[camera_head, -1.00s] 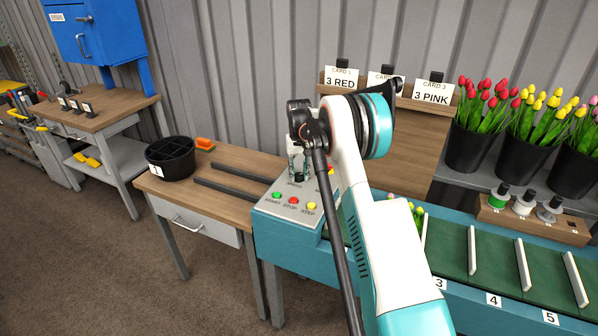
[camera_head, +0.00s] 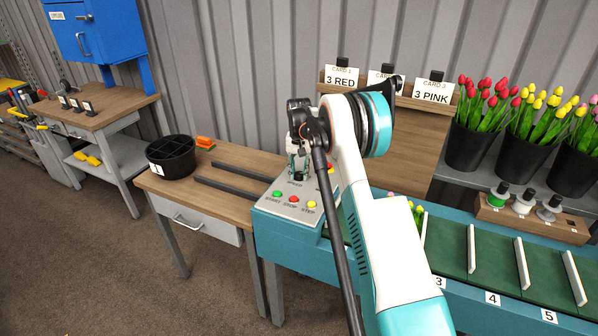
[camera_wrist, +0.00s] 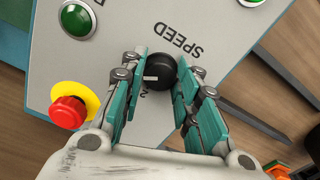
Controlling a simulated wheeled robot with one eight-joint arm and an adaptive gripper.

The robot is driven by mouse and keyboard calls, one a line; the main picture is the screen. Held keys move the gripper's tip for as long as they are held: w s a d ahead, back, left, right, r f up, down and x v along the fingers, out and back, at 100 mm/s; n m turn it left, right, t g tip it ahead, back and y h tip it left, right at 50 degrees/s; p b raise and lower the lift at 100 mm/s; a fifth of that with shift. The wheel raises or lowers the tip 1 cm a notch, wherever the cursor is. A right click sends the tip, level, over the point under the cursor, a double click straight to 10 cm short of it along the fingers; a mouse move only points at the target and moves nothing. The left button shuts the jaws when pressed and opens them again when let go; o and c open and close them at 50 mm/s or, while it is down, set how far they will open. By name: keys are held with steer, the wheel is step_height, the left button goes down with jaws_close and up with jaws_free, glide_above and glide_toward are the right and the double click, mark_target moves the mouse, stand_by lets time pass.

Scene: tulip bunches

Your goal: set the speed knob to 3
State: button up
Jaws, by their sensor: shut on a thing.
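The speed knob (camera_wrist: 160,74) is a round black knob with a pale pointer mark, beside the printed word SPEED on the grey control panel (camera_wrist: 120,25). In the wrist view my gripper (camera_wrist: 157,76) has its teal fingers on either side of the knob, shut on it. In the head view my gripper (camera_head: 299,170) reaches down onto the back of the panel (camera_head: 270,203); the knob is mostly hidden there.
Green start (camera_head: 277,194), red stop (camera_head: 293,199) and yellow step (camera_head: 311,205) buttons sit at the panel's front. A red mushroom button on a yellow base (camera_wrist: 69,110) is close to my gripper. The belt (camera_head: 490,260) with white dividers runs right.

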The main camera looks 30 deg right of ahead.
mark_target(299, 174)
steer(key=o, duration=1.1)
steer(key=shift+c, duration=0.2)
step_height(299, 174, up, 12)
